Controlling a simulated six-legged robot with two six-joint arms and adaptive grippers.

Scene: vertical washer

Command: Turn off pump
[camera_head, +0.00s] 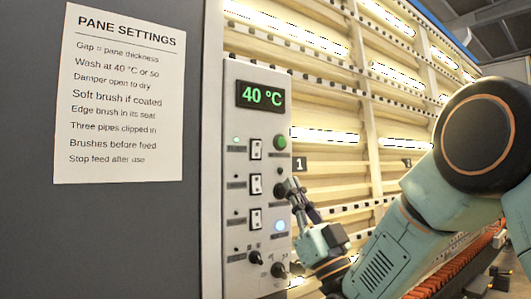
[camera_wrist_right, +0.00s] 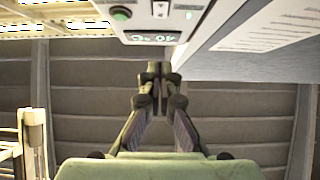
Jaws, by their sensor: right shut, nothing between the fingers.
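A pale control panel (camera_head: 246,75) carries a green "40 °C" display (camera_head: 262,96) and several rocker switches, the top one (camera_head: 256,149) beside a lit green lamp (camera_head: 236,140). A green button (camera_head: 280,142) and a lit pale-blue button (camera_head: 280,225) are on its right side. The labels are too small to read, so I cannot tell which control is the pump's. My right gripper (camera_head: 286,188) is shut and empty at the panel's right side, between these buttons; contact is unclear. In the wrist view its closed fingers (camera_wrist_right: 160,72) are below the panel's upside-down display (camera_wrist_right: 152,37). My left gripper is out of view.
Two dark knobs (camera_head: 256,257) (camera_head: 279,269) are at the panel's bottom. A "PANE SETTINGS" sheet (camera_head: 120,95) hangs on the dark wall to the left. The washer's ribbed frame (camera_head: 340,110) with lit strips stands behind the panel's right edge.

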